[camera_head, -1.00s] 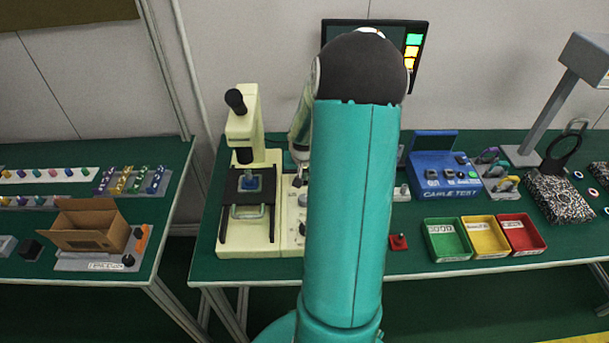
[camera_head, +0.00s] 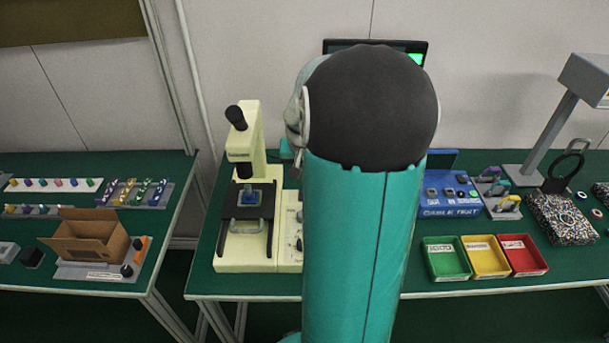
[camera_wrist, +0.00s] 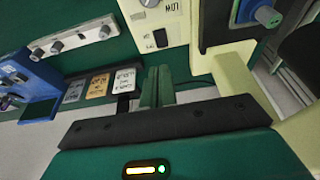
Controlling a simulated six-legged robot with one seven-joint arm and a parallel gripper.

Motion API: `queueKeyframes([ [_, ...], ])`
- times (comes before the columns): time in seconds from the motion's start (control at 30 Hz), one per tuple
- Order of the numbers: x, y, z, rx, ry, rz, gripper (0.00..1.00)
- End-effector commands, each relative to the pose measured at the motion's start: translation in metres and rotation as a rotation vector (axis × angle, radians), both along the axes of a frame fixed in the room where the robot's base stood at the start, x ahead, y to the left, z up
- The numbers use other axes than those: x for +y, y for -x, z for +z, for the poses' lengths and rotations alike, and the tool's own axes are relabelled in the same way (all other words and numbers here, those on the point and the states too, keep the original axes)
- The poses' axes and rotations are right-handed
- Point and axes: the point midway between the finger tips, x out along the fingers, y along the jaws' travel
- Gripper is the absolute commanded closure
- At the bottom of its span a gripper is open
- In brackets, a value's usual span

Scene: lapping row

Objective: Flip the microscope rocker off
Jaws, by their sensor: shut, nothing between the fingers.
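The cream microscope (camera_head: 242,150) stands on the green bench in the head view, with a dark stage and a blue sample (camera_head: 249,197) on it. A cream control panel (camera_head: 290,232) adjoins its base, partly hidden by my arm. In the wrist view the panel (camera_wrist: 143,24) carries round knobs and a small black rocker (camera_wrist: 160,38) beside a printed label. Which way the rocker is tipped is too small to tell. My gripper (camera_wrist: 157,84) is shut and empty, its green fingers a little below the rocker in the picture, apparently apart from it. The head view hides the fingers.
Green, yellow and red trays (camera_head: 485,257) and a blue cable tester (camera_head: 447,195) stand right of my arm. A grey knob strip (camera_wrist: 80,38) lies beside the panel in the wrist view. A cardboard box (camera_head: 88,238) sits on the left bench, across a gap.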

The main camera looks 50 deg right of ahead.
Motion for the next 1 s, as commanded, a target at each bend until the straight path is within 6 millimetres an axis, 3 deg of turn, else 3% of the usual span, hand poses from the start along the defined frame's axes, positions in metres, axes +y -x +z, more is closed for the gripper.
queueKeyframes([
  [1.0,-0.012,-0.004,0.008,-0.032,0.032,0.002,1.00],
])
